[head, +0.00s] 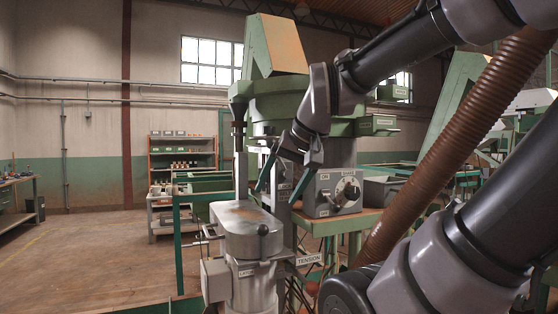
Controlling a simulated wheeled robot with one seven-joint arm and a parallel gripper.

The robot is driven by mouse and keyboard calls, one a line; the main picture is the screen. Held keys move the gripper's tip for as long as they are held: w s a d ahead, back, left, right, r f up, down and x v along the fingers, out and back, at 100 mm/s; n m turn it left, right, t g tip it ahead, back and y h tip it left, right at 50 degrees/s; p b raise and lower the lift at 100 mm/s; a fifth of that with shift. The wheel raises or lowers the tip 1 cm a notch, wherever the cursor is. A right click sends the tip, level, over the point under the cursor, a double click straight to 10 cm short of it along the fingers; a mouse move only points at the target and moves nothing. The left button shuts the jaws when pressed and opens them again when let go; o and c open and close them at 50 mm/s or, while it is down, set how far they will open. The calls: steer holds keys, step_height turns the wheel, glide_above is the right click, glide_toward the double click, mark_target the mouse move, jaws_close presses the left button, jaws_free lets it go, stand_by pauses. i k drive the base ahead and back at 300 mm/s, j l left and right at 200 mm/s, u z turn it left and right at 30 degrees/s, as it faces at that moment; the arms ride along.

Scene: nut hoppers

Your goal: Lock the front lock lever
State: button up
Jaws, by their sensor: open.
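My gripper (277,194) hangs down from the arm at the middle of the head view. Its two teal fingers are apart, with nothing seen between them. Thin rods (205,237) stick out at the housing's left side. I cannot tell for sure which part is the front lock lever, or its position.
A grey control box (337,192) with a dial stands right of the gripper. A green hopper machine (278,100) rises behind it. A TENSION label (309,259) is low at the right. A shelf (182,158) stands at the back. The floor (95,250) at left is mostly clear.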

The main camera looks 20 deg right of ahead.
mark_target(287, 173)
steer(key=k+l+u, duration=0.2)
steer(key=u, duration=0.15)
steer(key=k+l+u, duration=0.1)
steer(key=k+u, duration=0.25)
steer(key=k+l+u, duration=0.1)
steer(key=u, duration=0.25)
steer(key=k+j, duration=0.05)
steer(key=k, duration=0.05)
